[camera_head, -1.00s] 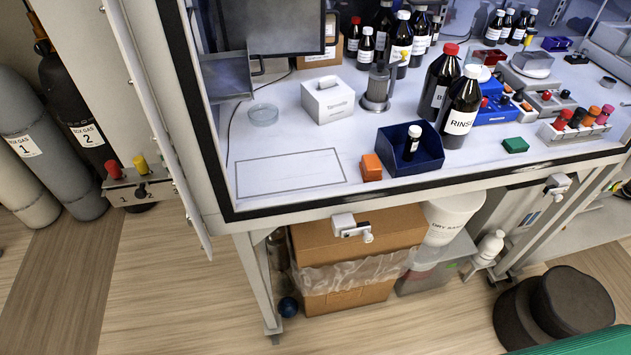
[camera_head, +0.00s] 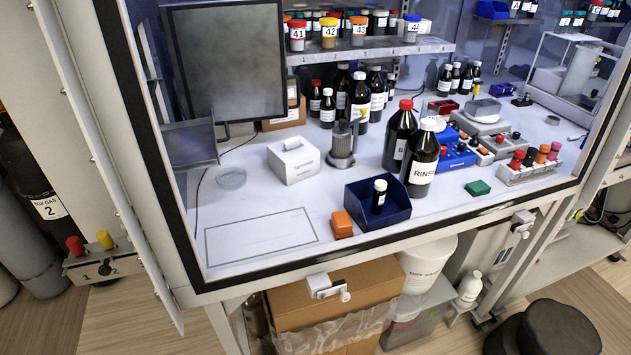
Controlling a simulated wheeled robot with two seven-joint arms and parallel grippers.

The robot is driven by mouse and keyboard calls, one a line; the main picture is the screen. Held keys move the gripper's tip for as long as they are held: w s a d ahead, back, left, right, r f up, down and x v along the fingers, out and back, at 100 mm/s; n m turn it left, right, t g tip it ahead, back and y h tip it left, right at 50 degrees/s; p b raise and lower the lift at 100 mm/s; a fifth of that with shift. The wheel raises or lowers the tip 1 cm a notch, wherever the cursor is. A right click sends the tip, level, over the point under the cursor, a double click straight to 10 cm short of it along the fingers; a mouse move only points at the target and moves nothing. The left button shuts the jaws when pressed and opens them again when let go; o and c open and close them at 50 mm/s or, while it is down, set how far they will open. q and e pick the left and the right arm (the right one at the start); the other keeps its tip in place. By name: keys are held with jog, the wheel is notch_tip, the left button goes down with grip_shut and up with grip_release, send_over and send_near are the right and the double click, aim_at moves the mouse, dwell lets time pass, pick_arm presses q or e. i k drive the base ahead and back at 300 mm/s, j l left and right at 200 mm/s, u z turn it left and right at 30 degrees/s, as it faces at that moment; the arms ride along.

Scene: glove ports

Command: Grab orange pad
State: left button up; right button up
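The orange pad (camera_head: 342,224) is a small block lying on the white bench inside the cabinet, near its front edge. It sits between a drawn rectangle on the left and a blue open bin (camera_head: 384,211) on the right, close to the bin's left side. Neither of my grippers shows in the head view.
A small dark bottle (camera_head: 379,196) stands in the blue bin. Behind are a white box (camera_head: 293,160), a steel cylinder (camera_head: 342,146) and tall dark bottles, one marked RINSE (camera_head: 422,163). A green pad (camera_head: 478,187) lies to the right. The outlined rectangle (camera_head: 262,237) is bare.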

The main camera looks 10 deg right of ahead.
aim_at(341, 226)
jog(key=l+u, duration=0.1)
jog(key=l, duration=1.15)
